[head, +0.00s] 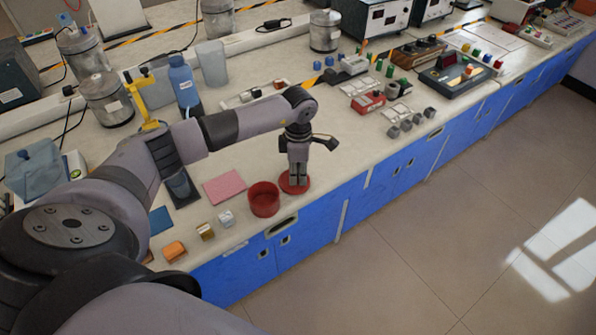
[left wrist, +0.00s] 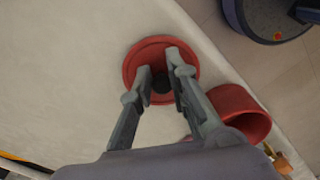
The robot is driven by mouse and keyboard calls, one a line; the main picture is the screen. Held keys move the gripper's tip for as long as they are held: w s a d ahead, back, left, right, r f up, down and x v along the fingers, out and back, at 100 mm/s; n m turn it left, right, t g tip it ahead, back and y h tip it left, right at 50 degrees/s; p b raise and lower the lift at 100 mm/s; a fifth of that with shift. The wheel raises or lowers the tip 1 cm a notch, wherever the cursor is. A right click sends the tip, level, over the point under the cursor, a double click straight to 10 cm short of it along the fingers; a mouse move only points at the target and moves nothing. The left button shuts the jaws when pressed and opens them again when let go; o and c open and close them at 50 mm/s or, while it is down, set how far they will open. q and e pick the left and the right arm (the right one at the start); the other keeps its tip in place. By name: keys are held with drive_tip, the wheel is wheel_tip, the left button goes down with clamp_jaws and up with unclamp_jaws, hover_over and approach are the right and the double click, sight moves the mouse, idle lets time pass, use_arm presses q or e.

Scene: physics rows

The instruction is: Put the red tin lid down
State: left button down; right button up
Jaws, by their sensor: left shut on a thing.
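The red tin lid (head: 294,186) is a flat round disc close to the front edge of the bench. It also shows in the left wrist view (left wrist: 181,51), with a dark knob at its middle. My left gripper (head: 297,181) points straight down over the lid, its fingers shut on the knob. The lid looks level and at or just above the bench top; I cannot tell whether it touches. The open red tin (head: 264,199) stands just left of the lid and shows in the left wrist view (left wrist: 238,108). My right gripper is not in view.
A pink cloth (head: 224,186) lies left of the tin. Small blocks, one yellowish (head: 206,231) and one orange (head: 174,251), sit along the front edge. Grey cylinders (head: 406,124) and a red device (head: 368,101) stand further right. The bench is bare just right of the lid.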

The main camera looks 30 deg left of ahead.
sight(298, 179)
use_arm(q)
drive_tip(key=shift+f, duration=0.1)
drive_tip(key=shift+f, duration=0.15)
drive_tip(key=c, duration=1.5)
unclamp_jaws()
drive_tip(key=shift+c, duration=0.2)
drive_tip(key=shift+r, duration=0.3)
drive_tip(key=shift+w+r, duration=0.1)
drive_tip(key=shift+r, duration=0.15)
wheel_tip(298, 179, up, 11)
drive_tip(key=b, duration=0.2)
drive_tip(key=shift+w+r+b, duration=0.15)
drive_tip(key=shift+r+b, duration=0.05)
drive_tip(key=shift+b, duration=0.15)
